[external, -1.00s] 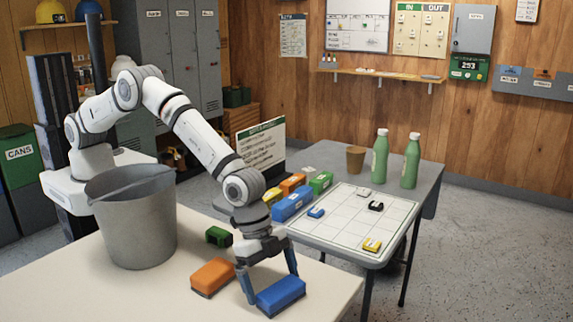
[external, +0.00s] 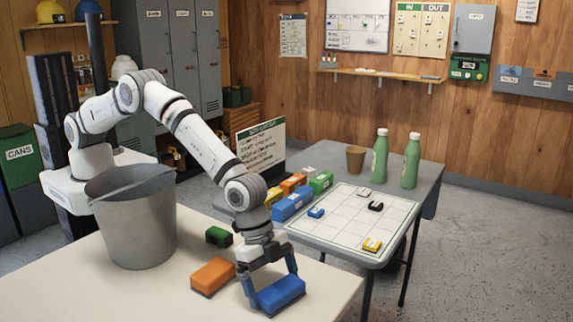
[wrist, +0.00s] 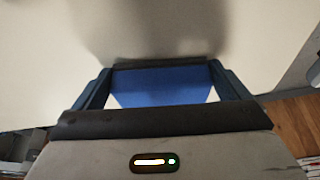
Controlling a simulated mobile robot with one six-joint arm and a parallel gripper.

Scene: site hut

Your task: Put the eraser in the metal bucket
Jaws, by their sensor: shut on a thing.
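A blue block-shaped eraser (external: 282,296) is at the front edge area of the near table. My gripper (external: 270,284) is shut on it, with a finger on each side. In the wrist view the blue eraser (wrist: 163,86) shows between the two fingers. Whether it touches the tabletop is hard to tell. The grey metal bucket (external: 133,225) stands upright on the same table, to the left, with its handle across the rim. Its inside is mostly hidden.
An orange block (external: 212,277) lies just left of my gripper, and a green and black block (external: 218,237) lies farther back, near the bucket. A second table (external: 335,160) holds a gridded board, bottles and a brown cup. The near tabletop's front left is clear.

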